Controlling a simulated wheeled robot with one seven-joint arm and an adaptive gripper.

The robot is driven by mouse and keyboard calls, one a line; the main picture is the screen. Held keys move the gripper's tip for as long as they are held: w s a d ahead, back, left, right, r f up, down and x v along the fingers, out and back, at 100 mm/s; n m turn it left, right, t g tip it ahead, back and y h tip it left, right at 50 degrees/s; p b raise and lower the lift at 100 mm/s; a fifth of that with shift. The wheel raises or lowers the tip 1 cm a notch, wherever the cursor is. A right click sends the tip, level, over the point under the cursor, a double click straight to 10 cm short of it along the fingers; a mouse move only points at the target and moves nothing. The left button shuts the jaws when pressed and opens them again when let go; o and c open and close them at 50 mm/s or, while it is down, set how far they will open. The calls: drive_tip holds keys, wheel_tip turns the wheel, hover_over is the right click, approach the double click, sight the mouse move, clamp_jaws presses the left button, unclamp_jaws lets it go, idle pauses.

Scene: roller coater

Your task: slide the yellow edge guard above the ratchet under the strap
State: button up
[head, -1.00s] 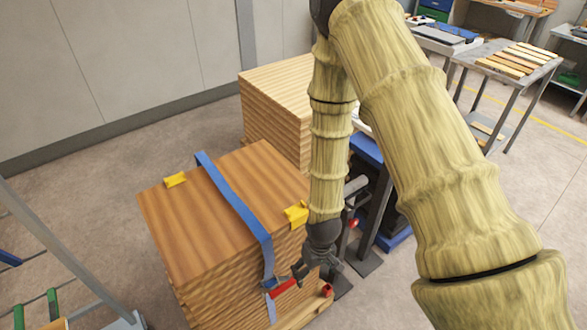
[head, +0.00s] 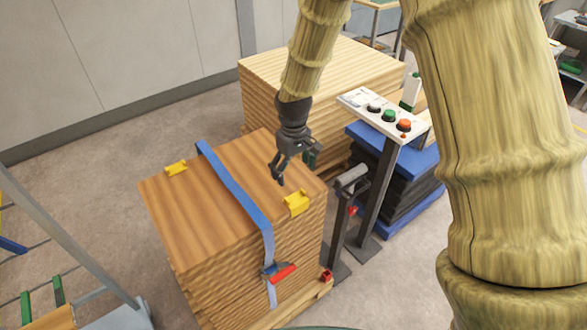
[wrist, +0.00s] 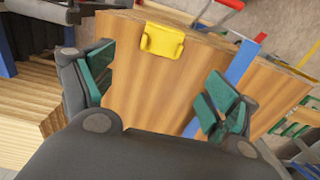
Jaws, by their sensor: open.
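A yellow edge guard (head: 297,203) sits on the stack's near right top edge, to the right of the blue strap (head: 238,196) and apart from it. It also shows in the wrist view (wrist: 162,41), ahead of the fingers. The strap runs over the top of the board stack (head: 190,215) and down the near face. The ratchet with a red handle (head: 281,272) hangs on the strap on that face. A second yellow guard (head: 176,168) lies by the far left edge. My gripper (head: 294,180) is open and empty above the top, just behind the nearer guard.
A control post with buttons (head: 385,115) stands right of the stack, beside a grey roller on a post (head: 352,178). A second board stack (head: 315,75) stands behind. A metal frame (head: 75,255) is at left. Floor is free at far left.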

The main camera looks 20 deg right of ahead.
sight(293, 197)
idle(0.3)
drive_tip(key=shift+f+p, duration=1.8)
drive_tip(key=shift+f, duration=3.6)
drive_tip(key=c, duration=1.1)
